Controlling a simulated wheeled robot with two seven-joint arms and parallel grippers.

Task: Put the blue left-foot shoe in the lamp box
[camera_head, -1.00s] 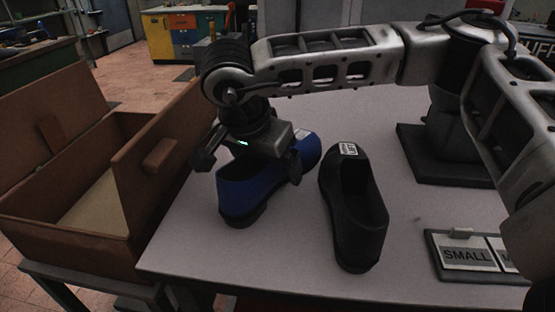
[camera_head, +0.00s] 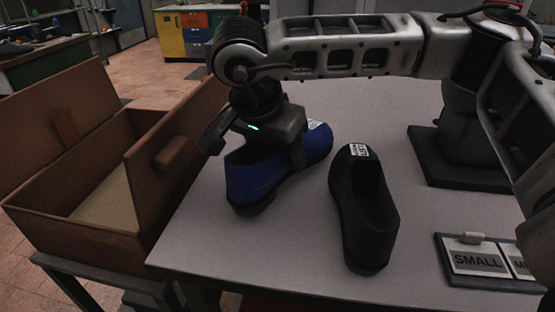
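The blue shoe (camera_head: 255,180) stands on the white table, sole down, with its heel end toward me and its toe pointing to the back right. My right gripper (camera_head: 256,150) is above and over it, fingers spread wide. One finger is left of the shoe; the other overlaps the shoe's right side in the picture, and I cannot tell if it touches. The gripper hides part of the shoe's top. The brown box (camera_head: 85,240), apparently the lamp box, stands open at the left with a pale floor inside. My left gripper is out of view.
A black shoe (camera_head: 365,225) stands close to the right of the blue one. A dark stand (camera_head: 455,165) is at the back right, and a "SMALL" sign (camera_head: 480,260) lies at the front right. The box's raised brown flap (camera_head: 180,150) stands between its inside and the table.

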